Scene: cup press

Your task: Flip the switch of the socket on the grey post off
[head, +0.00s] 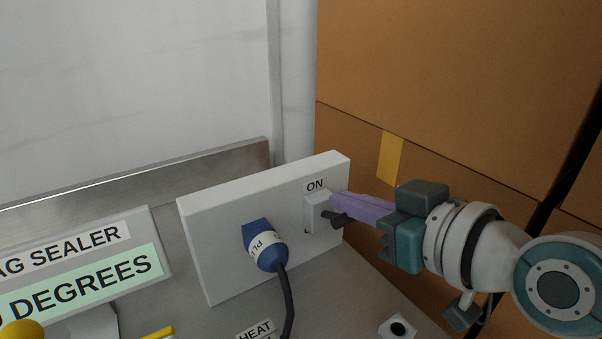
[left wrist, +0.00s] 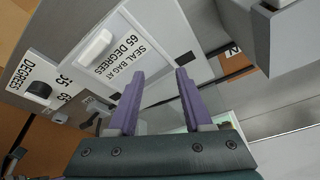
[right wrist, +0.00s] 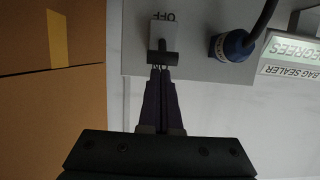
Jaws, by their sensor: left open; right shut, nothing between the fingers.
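The pale socket panel (head: 220,255) stands at the back of the bench, with a blue plug (head: 259,244) in it. To the plug's right is the switch (head: 314,213), under an ON label (head: 315,185). Its dark lever sticks out towards me. The right wrist view shows the switch (right wrist: 157,33), its lever (right wrist: 163,57) and an upside-down OFF label (right wrist: 165,17). My right gripper (head: 335,203) is shut and empty, its tips at the lever; I cannot tell whether they touch. My left gripper (left wrist: 158,77) is open and empty, seen in the left wrist view.
A cable hangs from the plug. A bag sealer sign (head: 75,255) is on the left, and a HEAT label (head: 255,330) and a small black knob (head: 398,328) are at the front. Cardboard boxes (head: 450,80) stand behind and right. A sealing-temperature notice (left wrist: 125,50) faces my left gripper.

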